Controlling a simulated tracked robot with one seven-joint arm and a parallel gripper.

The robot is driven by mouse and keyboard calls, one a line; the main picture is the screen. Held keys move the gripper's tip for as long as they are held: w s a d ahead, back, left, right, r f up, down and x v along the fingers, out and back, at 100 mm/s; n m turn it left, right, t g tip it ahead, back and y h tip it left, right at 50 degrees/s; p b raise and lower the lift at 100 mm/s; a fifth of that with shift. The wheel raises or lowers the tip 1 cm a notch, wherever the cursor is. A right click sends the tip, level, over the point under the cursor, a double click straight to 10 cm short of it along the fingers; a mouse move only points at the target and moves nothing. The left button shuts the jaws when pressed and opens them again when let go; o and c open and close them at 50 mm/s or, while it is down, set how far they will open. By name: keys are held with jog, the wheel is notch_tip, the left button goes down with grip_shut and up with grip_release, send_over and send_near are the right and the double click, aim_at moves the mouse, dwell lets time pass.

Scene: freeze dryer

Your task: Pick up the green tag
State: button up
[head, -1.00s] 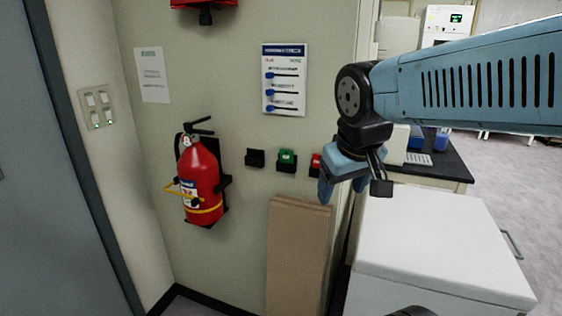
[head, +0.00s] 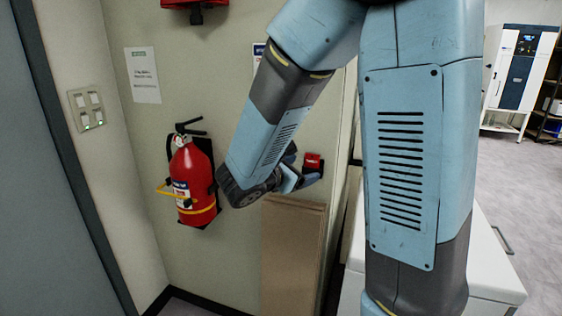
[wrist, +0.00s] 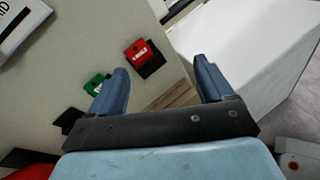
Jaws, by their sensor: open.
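The green tag (wrist: 96,84) sits in a dark holder on the wall in the wrist view, partly hidden behind my left finger. In the head view my arm hides it. My gripper (wrist: 163,82) is open and empty in the wrist view, its two blue fingers wide apart. In the head view my gripper (head: 300,175) is near the wall, just left of and below the red tag. The red tag (wrist: 139,52) sits in its own holder beyond the fingers; it also shows in the head view (head: 312,161).
An empty-looking dark holder (wrist: 68,120) is on the wall beside the green tag. A red fire extinguisher (head: 193,185) hangs left of my arm. A brown board (head: 292,250) leans below the holders. A white cabinet (wrist: 250,50) stands to the right.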

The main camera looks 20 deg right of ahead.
jog(key=w+a+f+n+t+y, duration=0.2)
jog(key=w+a+n+t, duration=0.4)
jog(key=a+n, duration=0.25)
jog(key=x, duration=1.3)
jog(key=shift+w+a+f+m, duration=0.3)
jog(key=shift+a+f+m, duration=0.05)
jog(key=shift+a+f, duration=0.05)
jog(key=shift+c, duration=0.3)
jog(key=c, duration=1)
